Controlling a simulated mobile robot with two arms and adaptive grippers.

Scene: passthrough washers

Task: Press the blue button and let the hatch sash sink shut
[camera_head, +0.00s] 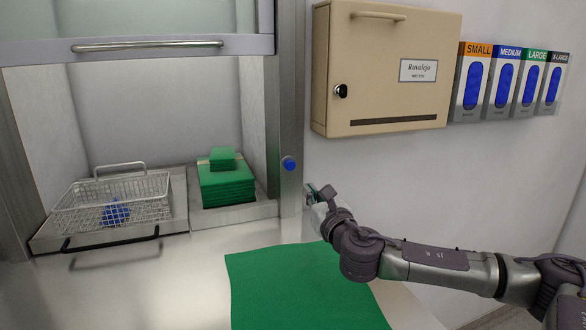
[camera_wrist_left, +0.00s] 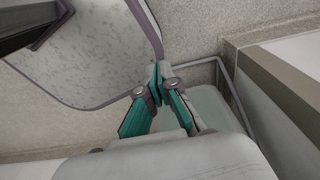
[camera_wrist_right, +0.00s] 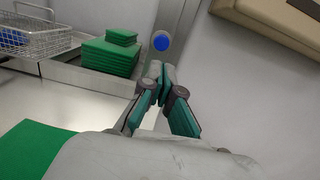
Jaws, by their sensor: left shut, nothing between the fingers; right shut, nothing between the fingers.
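The blue button (camera_head: 289,164) is a round knob on the metal post to the right of the hatch opening. It also shows in the right wrist view (camera_wrist_right: 161,42), beyond my fingertips. The hatch sash (camera_head: 150,35) is raised, with its long handle at its lower edge; the opening below it is clear. My right gripper (camera_head: 312,190) is shut and empty, a little below and right of the button; a gap to it shows in the right wrist view. My left gripper (camera_wrist_left: 158,75) is shut and empty, seen only in the left wrist view, away from the hatch.
A wire basket (camera_head: 112,203) with a blue item stands on a tray in the hatch. Stacked green cloths (camera_head: 226,182) lie beside it. A green mat (camera_head: 300,290) covers part of the counter. A beige box (camera_head: 385,70) and several glove dispensers (camera_head: 503,85) hang on the wall.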

